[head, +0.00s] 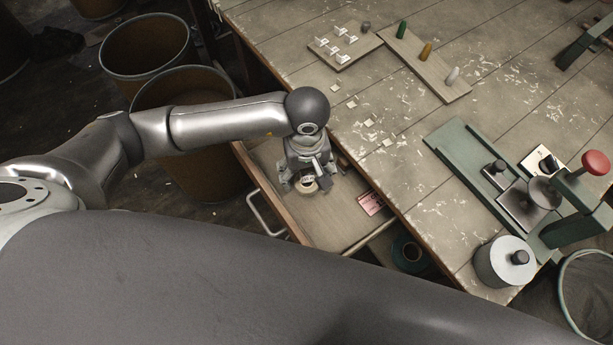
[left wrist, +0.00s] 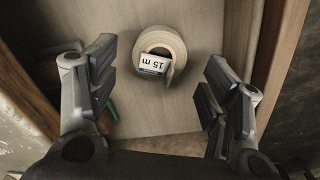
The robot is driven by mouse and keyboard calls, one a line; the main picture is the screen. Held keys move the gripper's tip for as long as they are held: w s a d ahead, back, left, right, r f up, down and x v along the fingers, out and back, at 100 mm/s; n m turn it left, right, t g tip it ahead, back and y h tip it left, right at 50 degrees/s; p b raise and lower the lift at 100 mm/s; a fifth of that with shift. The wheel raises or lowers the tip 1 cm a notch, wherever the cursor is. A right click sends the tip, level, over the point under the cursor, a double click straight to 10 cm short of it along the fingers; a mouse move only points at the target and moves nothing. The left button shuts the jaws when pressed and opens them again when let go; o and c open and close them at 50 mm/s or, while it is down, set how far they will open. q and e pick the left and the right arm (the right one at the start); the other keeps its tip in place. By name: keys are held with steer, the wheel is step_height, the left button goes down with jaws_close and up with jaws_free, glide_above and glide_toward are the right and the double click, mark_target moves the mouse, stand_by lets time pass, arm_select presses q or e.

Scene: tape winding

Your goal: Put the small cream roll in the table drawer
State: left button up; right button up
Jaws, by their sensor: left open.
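The small cream roll (head: 305,184) lies in the open table drawer (head: 335,232). In the left wrist view the roll (left wrist: 175,43) sits on the drawer's wooden bottom (left wrist: 160,116), with a white tag reading "15 m" on it. My left gripper (head: 307,187) points down into the drawer over the roll. Its fingers are spread apart, and in the left wrist view the gripper (left wrist: 162,80) shows a gap to the roll on both sides. My right gripper is not in view.
A pink printed card (head: 371,203) lies in the drawer. A teal roll (head: 408,252) sits below the bench edge. The bench (head: 400,150) holds boards with small parts and a green winding device (head: 470,160). Brown bins (head: 147,45) stand at the left.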

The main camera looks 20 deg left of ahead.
arm_select(q)
step_height(320, 180, up, 9)
steer(key=shift+f, duration=0.15)
stand_by(0.6)
